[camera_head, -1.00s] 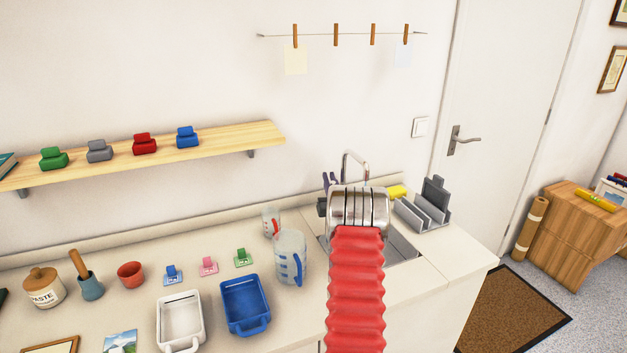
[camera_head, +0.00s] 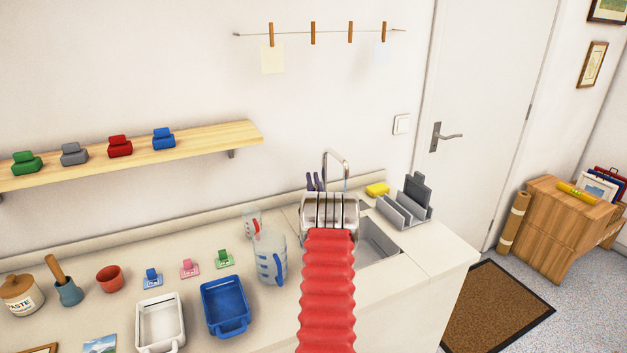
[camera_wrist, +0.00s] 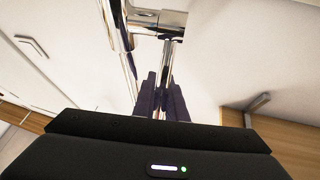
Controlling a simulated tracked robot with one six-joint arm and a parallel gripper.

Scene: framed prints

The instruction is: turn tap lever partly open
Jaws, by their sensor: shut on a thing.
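The chrome tap (camera_head: 336,160) stands at the back of the sink, its arched spout showing above my arm in the head view. A thin bluish streak, perhaps water, shows under the spout end. In the wrist view the tap's chrome body (camera_wrist: 152,18) is at the top, and its slim lever (camera_wrist: 168,62) runs down between the dark fingers of my gripper (camera_wrist: 160,88). My gripper is shut on the lever. In the head view the dark fingers of my gripper (camera_head: 314,179) show just left of the tap; my wrist hides the lever and tap base.
A grey rack (camera_head: 406,205) and yellow sponge (camera_head: 377,190) stand right of the tap. A measuring jug (camera_head: 270,258) and a smaller cup (camera_head: 252,222) stand left of my arm. The sink basin (camera_head: 378,242) is partly hidden. A wooden shelf (camera_head: 205,145) is on the wall.

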